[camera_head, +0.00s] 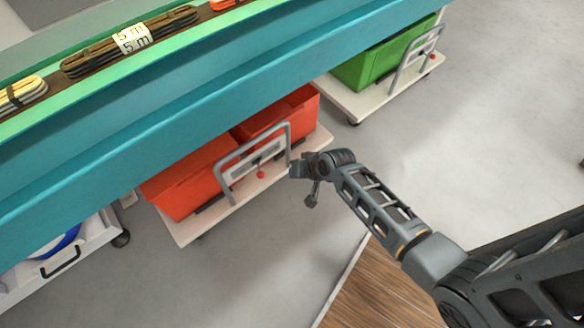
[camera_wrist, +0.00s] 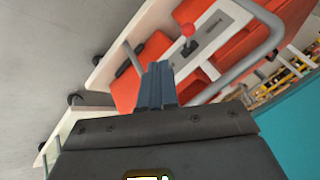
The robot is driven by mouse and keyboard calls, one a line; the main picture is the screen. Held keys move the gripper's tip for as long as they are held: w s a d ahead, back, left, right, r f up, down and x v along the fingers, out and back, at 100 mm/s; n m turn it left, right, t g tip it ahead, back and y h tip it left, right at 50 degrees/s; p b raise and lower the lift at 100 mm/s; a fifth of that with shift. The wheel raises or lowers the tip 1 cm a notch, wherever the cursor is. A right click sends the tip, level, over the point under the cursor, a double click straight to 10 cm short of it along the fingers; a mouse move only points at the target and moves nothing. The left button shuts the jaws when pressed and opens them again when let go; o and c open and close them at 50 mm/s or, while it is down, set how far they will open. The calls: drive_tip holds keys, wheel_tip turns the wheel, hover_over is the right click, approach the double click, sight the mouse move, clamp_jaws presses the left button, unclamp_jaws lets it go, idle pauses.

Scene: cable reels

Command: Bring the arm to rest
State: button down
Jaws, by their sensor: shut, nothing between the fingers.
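My arm reaches in from the lower right in the head view, and my gripper (camera_head: 308,186) is at its far end, in front of a cart with red bins. The gripper is above the grey floor, clear of the teal bench. In the wrist view the fingers of my gripper (camera_wrist: 157,84) are together, with nothing between them. Behind them show the red bins and the cart's grey handle. The wrist view does not show how far the gripper is from the cart.
A teal bench (camera_head: 180,108) carries cable bundles (camera_head: 130,40). Under it stand a cart with red bins (camera_head: 190,180), a cart with a green bin (camera_head: 375,62) and a white cart (camera_head: 85,240). A wooden surface (camera_head: 375,290) lies below my arm. Grey floor (camera_head: 480,120) is open at right.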

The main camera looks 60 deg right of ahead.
drive_tip(key=shift+s+a+r, duration=0.1)
drive_tip(key=shift+s+r, duration=0.15)
drive_tip(key=shift+r, duration=0.15)
idle(0.3)
drive_tip(key=s+a+r+n+t+p, duration=0.25)
drive_tip(key=s+a+r+n, duration=0.2)
drive_tip(key=s+r, duration=0.7)
drive_tip(key=s+a+r+n+t+p, duration=0.25)
drive_tip(key=s+a+r, duration=0.45)
drive_tip(key=r, duration=0.7)
drive_tip(key=s+a+r+n+t, duration=0.1)
drive_tip(key=s+r, duration=0.1)
drive_tip(key=r, duration=0.6)
drive_tip(key=s+a+r+n+t, duration=0.1)
drive_tip(key=s+a+r+t, duration=0.1)
drive_tip(key=r, duration=0.6)
drive_tip(key=shift+s+n+p, duration=0.3)
drive_tip(key=shift+s+n, duration=0.1)
drive_tip(key=shift+s, duration=0.1)
